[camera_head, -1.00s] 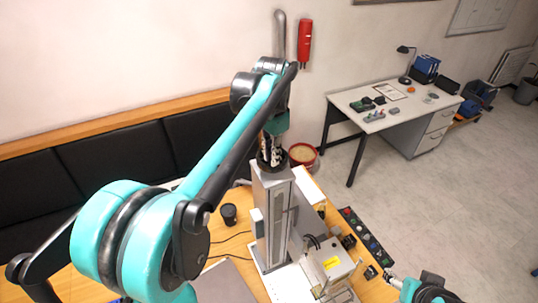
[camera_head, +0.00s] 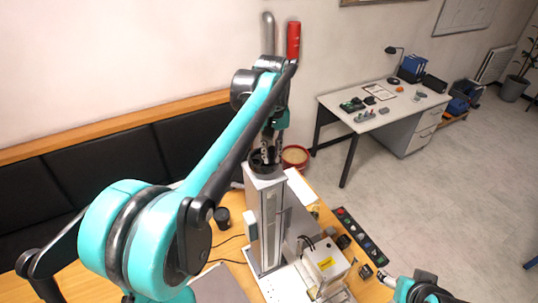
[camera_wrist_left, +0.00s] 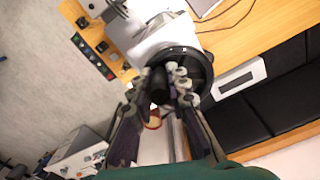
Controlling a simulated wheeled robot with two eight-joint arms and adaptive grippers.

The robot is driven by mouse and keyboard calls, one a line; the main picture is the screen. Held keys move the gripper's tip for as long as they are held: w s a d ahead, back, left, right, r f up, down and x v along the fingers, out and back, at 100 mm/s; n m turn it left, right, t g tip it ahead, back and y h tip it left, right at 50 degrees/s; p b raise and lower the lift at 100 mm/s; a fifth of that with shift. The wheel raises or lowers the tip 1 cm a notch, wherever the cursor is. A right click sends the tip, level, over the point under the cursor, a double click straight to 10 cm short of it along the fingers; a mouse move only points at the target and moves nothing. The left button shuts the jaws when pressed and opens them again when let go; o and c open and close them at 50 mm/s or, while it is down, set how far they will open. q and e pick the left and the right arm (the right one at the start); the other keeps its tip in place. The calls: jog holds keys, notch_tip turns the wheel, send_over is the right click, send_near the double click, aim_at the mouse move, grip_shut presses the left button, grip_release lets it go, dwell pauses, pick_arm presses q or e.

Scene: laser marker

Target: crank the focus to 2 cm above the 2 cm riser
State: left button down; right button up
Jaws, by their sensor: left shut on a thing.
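The marker's upright grey column (camera_head: 268,225) stands on the wooden bench, with a black handwheel (camera_head: 256,161) on its top. My left gripper (camera_head: 267,150) reaches down to the wheel from above. In the left wrist view its fingers (camera_wrist_left: 168,82) are shut around the dark crank knob (camera_wrist_left: 158,88), off the centre of the black wheel (camera_wrist_left: 195,62). The grey head box with a yellow label (camera_head: 325,264) is at the column's right. The riser and focus gap cannot be made out. My right gripper (camera_head: 422,288) is partly cut off at bottom right; its jaws are unclear.
A black cup (camera_head: 222,216) and cables lie left of the column. A dark strip with coloured buttons (camera_head: 360,235) lies along the bench's right edge. A red-rimmed bin (camera_head: 295,156) stands behind. A white desk (camera_head: 380,105) is farther off at the right.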

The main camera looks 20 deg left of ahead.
pick_arm(q)
jog(key=n, duration=0.2)
jog(key=w+n, duration=0.1)
jog(key=n, duration=0.3)
jog(key=shift+w, duration=0.35)
jog(key=n, duration=0.2)
jog(key=w+n, duration=0.1)
jog(key=shift+a+n, duration=0.1)
jog(key=shift+n, duration=0.3)
jog(key=shift+w+a+r+n, duration=0.1)
jog(key=shift+w+a+n, duration=0.05)
jog(key=shift+n, duration=0.6)
jog(key=shift+w+a+n, duration=0.1)
jog(key=shift+n, duration=0.65)
jog(key=c, duration=1.4)
grip_release()
jog(key=shift+c, duration=0.2)
